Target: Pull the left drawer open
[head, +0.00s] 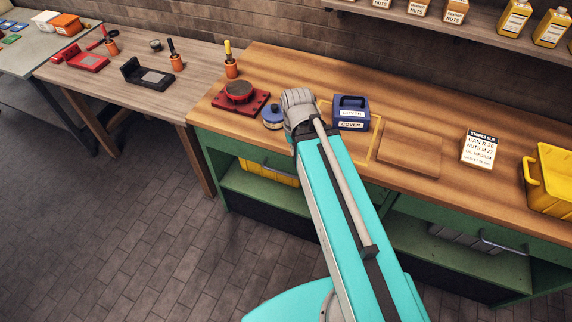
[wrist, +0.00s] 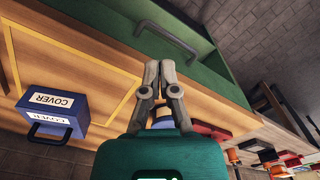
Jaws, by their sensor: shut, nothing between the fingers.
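The left drawer has a green front (head: 235,150) under the wooden bench top, and it looks closed. Its grey bar handle (head: 262,168) shows to the left of my arm in the head view. In the wrist view the green drawer front (wrist: 205,72) and the handle (wrist: 168,40) are at the top. My gripper (wrist: 159,64) is shut and empty, its fingertips a little below the handle in that picture and apart from it. In the head view my arm hides the fingers.
The bench top (head: 300,66) holds a blue box marked COVER (head: 351,113), a red fixture (head: 239,97), a blue round pot (head: 273,117), a wooden board (head: 410,150), a label card (head: 479,149) and a yellow bin (head: 550,180). Open floor (head: 130,230) lies at left.

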